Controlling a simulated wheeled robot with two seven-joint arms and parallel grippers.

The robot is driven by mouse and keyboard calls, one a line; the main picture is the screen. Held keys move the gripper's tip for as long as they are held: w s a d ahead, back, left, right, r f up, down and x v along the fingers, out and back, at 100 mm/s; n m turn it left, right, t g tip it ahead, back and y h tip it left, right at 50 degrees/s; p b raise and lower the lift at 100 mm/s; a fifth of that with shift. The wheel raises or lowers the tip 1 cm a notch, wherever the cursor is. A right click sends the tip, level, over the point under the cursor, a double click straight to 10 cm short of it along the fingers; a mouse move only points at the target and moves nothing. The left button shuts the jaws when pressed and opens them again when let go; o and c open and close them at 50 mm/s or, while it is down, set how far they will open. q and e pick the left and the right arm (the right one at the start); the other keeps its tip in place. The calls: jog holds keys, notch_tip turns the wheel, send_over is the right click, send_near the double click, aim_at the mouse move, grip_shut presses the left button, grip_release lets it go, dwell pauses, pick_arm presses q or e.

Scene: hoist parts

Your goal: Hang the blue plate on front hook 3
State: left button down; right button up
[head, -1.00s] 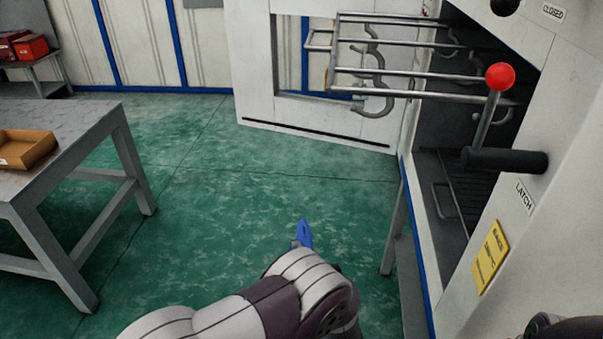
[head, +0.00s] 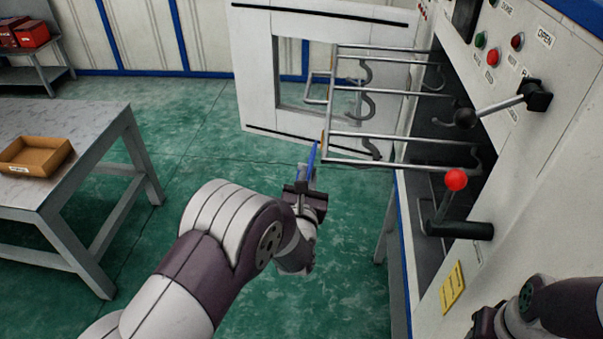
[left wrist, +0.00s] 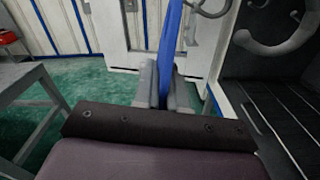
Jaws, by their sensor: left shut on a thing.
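My left gripper (head: 305,186) is shut on the blue plate (head: 312,158), which stands up edge-on from the fingers. In the left wrist view the plate (left wrist: 171,45) rises between the two fingers (left wrist: 168,88). The hook rack (head: 375,138) of metal rails reaches out from the machine opening to the right of the plate. S-shaped hooks hang from it, among them a front hook (head: 371,148) close to the plate and another hook (head: 366,105) farther back. A large hook (left wrist: 275,42) shows at right in the left wrist view. I cannot read which hook is number 3.
The machine's white panel (head: 560,130) with a red-knobbed lever (head: 456,180) and a black-knobbed lever (head: 465,117) stands at right. An open white door (head: 255,75) is behind the rack. A grey table (head: 95,118) with a brown tray (head: 35,155) is at left. Green floor lies between.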

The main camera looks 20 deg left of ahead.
pick_arm(q)
jog(key=w+d+f+b, duration=0.2)
jog(key=w+d+b, duration=0.1)
jog(key=d, duration=0.7)
jog(key=shift+d+f+n+b, duration=0.15)
jog(key=shift+n+b, duration=0.15)
jog(key=shift+n, duration=0.1)
dwell(0.8)
dwell(0.5)
jog(key=shift+s+d+b, duration=0.1)
jog(key=shift+d+b, duration=0.05)
jog(key=shift+b, duration=0.35)
